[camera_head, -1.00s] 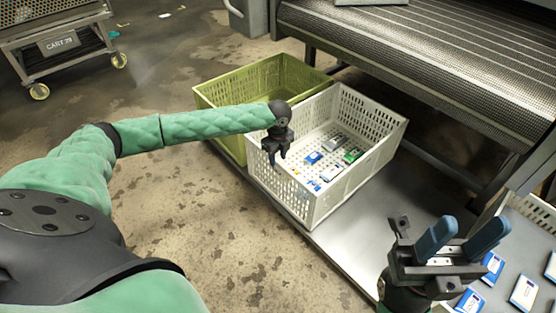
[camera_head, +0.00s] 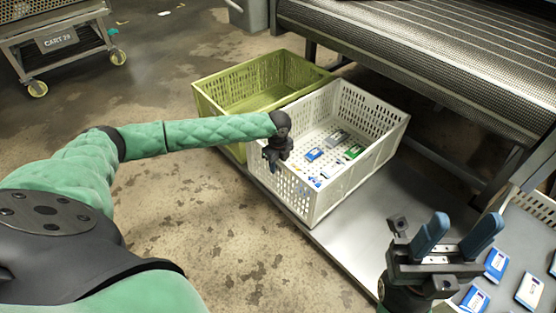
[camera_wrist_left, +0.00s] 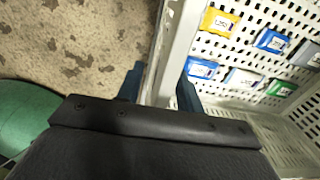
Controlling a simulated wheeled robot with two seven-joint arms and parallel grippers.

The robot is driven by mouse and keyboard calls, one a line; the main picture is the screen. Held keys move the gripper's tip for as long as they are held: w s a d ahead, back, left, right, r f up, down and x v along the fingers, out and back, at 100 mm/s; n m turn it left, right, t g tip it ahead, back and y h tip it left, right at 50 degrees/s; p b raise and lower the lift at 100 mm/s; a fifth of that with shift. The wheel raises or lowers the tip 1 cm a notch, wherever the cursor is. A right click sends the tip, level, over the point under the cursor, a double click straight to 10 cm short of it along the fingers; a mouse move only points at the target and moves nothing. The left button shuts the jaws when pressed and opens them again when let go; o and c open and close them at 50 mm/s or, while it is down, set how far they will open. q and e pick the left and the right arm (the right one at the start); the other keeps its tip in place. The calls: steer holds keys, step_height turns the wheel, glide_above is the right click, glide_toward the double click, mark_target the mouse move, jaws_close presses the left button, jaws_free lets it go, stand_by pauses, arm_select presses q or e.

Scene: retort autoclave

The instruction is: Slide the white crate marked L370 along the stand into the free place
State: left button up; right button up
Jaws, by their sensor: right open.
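The white crate (camera_head: 345,192) stands on the low metal stand, with several small blue, white and green packs lying inside. No L370 mark is readable. My left gripper (camera_head: 274,163) is at the crate's left end wall, pointing down over its rim. My right gripper (camera_head: 458,238) is open and empty, above the stand's right part.
A green crate (camera_head: 225,92) stands directly beside the white crate at the back left. Bare stand surface (camera_head: 365,225) lies to the right of the white crate, before another crate (camera_head: 535,207) with packs. A mesh conveyor (camera_head: 430,60) runs behind. A cart (camera_head: 57,45) stands far left.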

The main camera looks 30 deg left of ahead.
arm_select(q)
steer(key=shift+f, duration=0.7)
jaws_close()
stand_by(1.0)
